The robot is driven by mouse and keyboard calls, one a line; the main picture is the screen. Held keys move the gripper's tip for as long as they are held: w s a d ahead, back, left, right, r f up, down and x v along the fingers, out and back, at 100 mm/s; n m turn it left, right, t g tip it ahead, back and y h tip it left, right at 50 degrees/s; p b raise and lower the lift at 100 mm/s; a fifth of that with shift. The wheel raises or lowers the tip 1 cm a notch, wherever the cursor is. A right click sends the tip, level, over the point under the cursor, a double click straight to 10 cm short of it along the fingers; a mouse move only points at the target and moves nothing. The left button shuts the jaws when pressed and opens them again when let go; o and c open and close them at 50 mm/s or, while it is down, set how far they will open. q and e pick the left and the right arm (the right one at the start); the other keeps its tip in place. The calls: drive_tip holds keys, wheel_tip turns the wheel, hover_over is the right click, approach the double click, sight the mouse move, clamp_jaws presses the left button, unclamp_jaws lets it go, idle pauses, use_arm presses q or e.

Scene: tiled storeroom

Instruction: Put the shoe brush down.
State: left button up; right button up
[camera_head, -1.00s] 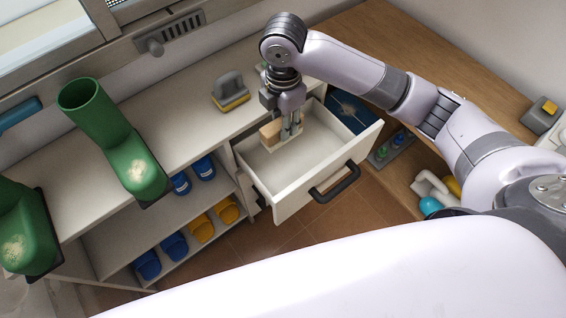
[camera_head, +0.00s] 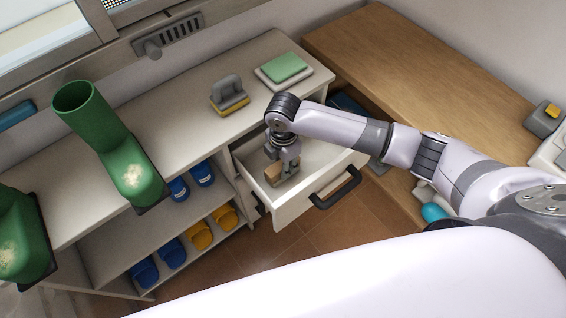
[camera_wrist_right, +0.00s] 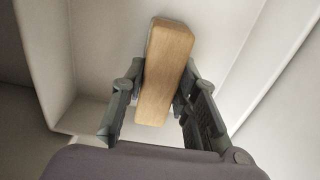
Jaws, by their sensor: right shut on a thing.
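The shoe brush (camera_head: 273,174) has a light wooden back and is inside the open white drawer (camera_head: 296,203), toward its left side. My right gripper (camera_head: 283,178) reaches down into the drawer and is shut on the brush. In the right wrist view the wooden block of the brush (camera_wrist_right: 167,72) sits between the two fingers of the right gripper (camera_wrist_right: 158,108), with the pale drawer floor below. I cannot tell whether the brush touches the floor. The left gripper is not in view.
The bench top (camera_head: 190,115) holds a grey and yellow brush (camera_head: 230,95), a green pad on a pale block (camera_head: 284,69) and green boots (camera_head: 130,170). Blue and yellow slippers (camera_head: 200,235) stand on shelves below. A wooden counter (camera_head: 410,75) is at right. Much of the drawer is empty.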

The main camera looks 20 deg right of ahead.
drive_tip(key=shift+f, duration=0.15)
drive_tip(key=o, duration=1.1)
wheel_tip(320, 180, up, 12)
drive_tip(key=shift+r+p, duration=0.2)
drive_tip(key=shift+p, duration=0.4)
